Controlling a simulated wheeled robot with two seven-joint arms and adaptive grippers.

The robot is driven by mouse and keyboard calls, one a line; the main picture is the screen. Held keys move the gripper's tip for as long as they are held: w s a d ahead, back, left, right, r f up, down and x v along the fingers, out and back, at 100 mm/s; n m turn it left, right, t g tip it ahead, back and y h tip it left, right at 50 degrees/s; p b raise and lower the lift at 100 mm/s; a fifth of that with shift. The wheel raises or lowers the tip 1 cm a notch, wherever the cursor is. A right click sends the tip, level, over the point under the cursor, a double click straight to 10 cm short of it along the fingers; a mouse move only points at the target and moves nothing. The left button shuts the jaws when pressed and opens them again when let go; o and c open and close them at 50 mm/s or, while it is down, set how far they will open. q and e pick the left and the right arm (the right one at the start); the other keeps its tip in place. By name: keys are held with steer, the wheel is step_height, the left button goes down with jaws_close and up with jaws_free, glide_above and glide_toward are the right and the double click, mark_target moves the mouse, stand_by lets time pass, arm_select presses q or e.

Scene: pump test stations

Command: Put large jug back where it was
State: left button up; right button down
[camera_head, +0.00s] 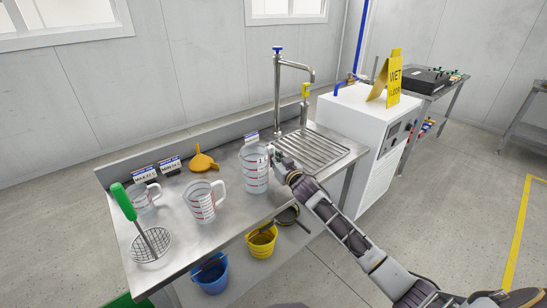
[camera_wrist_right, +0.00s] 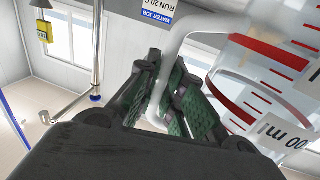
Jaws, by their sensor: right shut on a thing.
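The large jug (camera_head: 254,178) is clear with red markings and appears upright at the right part of the steel bench top (camera_head: 225,228), left of the ribbed drainboard. I cannot tell whether its base touches the bench. My right gripper (camera_head: 280,163) is at the jug's right side, shut on its handle. In the right wrist view the green pads of the gripper (camera_wrist_right: 172,100) close around the pale handle (camera_wrist_right: 178,48), and the jug's marked wall (camera_wrist_right: 262,85) fills the right side. My left gripper is not in view.
A medium jug (camera_head: 202,205) and a small jug (camera_head: 144,197) stand to the left, with an orange funnel (camera_head: 203,161) behind. The tall tap (camera_head: 277,95) rises behind the drainboard (camera_head: 312,148). Buckets sit below.

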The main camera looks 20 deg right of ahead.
steer(key=shift+f, duration=0.1)
steer(key=c, duration=1.5)
jaws_free()
steer(key=shift+c, duration=0.2)
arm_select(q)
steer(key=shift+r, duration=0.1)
